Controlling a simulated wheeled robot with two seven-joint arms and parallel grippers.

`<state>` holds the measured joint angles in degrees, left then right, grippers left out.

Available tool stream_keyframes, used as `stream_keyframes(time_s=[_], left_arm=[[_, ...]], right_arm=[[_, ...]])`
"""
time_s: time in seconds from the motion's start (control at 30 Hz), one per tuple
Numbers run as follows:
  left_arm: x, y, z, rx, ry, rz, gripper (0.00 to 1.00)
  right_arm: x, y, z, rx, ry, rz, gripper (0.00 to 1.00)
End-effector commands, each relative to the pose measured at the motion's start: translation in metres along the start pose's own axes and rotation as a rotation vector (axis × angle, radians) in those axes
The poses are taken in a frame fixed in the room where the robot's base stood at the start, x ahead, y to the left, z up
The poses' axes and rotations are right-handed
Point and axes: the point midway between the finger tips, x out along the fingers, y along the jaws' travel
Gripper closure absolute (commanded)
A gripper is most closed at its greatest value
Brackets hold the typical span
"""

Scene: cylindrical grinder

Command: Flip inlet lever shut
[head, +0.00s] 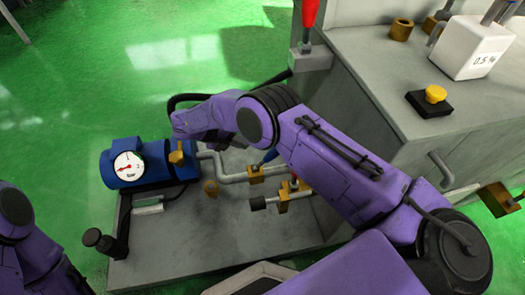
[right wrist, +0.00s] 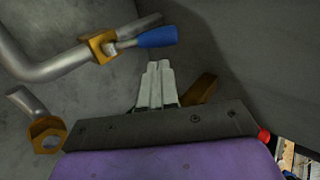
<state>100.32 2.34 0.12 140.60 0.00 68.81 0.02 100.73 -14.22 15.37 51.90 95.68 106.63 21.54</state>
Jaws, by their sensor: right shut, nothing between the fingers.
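The inlet lever appears to be the blue-handled lever (right wrist: 157,37) on a brass valve body (right wrist: 99,46) in the right wrist view. Its handle points right, roughly along the grey pipe (right wrist: 45,67). In the head view the blue handle (head: 269,157) shows partly beside my right forearm, above the brass valve (head: 255,174). My right gripper (right wrist: 156,84) is shut and empty. Its pale fingertips are just below the blue handle in the wrist picture, seemingly apart from it. The fingers are hidden in the head view. My left gripper is out of view.
A blue pump with a gauge (head: 128,166) stands left on the grey plate (head: 190,250). Another brass valve (head: 283,196) has a black-ended handle. The grey machine cabinet (head: 365,125) rises close on the right. A brass nut (right wrist: 46,134) is lower left in the wrist view.

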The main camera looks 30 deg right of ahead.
Motion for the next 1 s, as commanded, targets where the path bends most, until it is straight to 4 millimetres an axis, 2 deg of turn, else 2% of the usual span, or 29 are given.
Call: stream_keyframes(time_s=[0.03, 0.2, 0.4, 0.6, 0.87, 1.0], left_arm=[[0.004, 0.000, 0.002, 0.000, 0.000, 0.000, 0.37], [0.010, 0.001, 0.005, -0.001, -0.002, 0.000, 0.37], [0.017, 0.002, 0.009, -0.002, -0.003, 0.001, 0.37], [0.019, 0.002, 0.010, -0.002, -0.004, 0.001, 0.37], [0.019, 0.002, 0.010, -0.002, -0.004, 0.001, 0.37], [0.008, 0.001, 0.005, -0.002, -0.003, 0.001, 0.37]], right_arm=[[0.013, 0.001, -0.001, -0.001, 0.003, -0.001, 1.00], [0.050, 0.002, -0.001, -0.001, 0.002, -0.001, 1.00], [0.084, 0.003, -0.001, -0.001, 0.000, 0.000, 1.00], [0.096, 0.002, 0.000, -0.001, -0.001, 0.001, 1.00], [0.097, 0.001, 0.000, -0.001, -0.001, 0.001, 1.00], [0.098, -0.005, 0.000, -0.001, 0.004, 0.037, 1.00]])
